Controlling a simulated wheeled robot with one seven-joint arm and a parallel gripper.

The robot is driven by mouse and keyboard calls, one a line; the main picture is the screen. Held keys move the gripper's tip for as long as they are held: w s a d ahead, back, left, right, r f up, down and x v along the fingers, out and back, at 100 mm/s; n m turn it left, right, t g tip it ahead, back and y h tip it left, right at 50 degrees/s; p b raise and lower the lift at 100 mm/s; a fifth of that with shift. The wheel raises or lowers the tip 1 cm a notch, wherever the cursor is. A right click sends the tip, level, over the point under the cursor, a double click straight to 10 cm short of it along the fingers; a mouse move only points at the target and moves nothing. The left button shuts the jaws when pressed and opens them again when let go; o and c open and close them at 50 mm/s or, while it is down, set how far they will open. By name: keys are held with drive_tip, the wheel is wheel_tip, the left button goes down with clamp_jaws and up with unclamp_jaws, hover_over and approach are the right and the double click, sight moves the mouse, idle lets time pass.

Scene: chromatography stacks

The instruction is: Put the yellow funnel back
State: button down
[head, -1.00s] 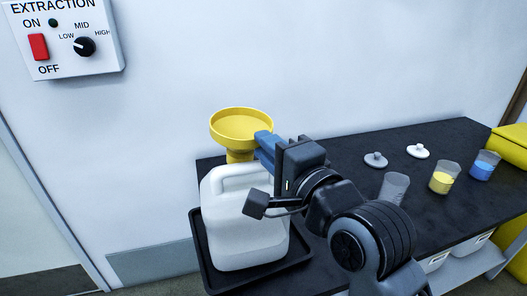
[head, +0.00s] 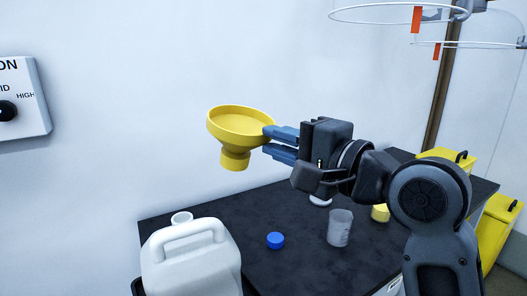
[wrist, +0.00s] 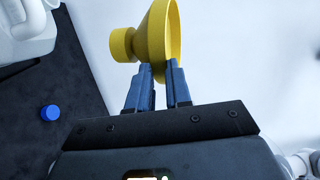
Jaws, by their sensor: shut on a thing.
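The yellow funnel (head: 236,128) is held in the air, wide mouth up, above the dark bench and to the upper right of the white jug. My gripper (head: 272,143) is shut on the funnel's rim at its right side. In the wrist view the gripper (wrist: 158,75) pinches the wide edge of the funnel (wrist: 155,35). The white jug (head: 192,265) stands at the lower left with its neck (head: 181,218) open and uncovered. A blue cap (head: 275,241) lies on the bench right of the jug and also shows in the wrist view (wrist: 50,113).
The dark bench (head: 240,210) has bare room behind the cap. A clear beaker (head: 340,229) and a yellow-filled beaker (head: 380,213) stand right, under my arm. Yellow bins (head: 495,230) are at far right. A clear round hoop-like fixture (head: 400,15) hangs at upper right.

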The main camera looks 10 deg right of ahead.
wheel_tip(320, 180, up, 3)
drive_tip(key=p, duration=0.3)
idle(0.4)
drive_tip(key=shift+f, duration=0.1)
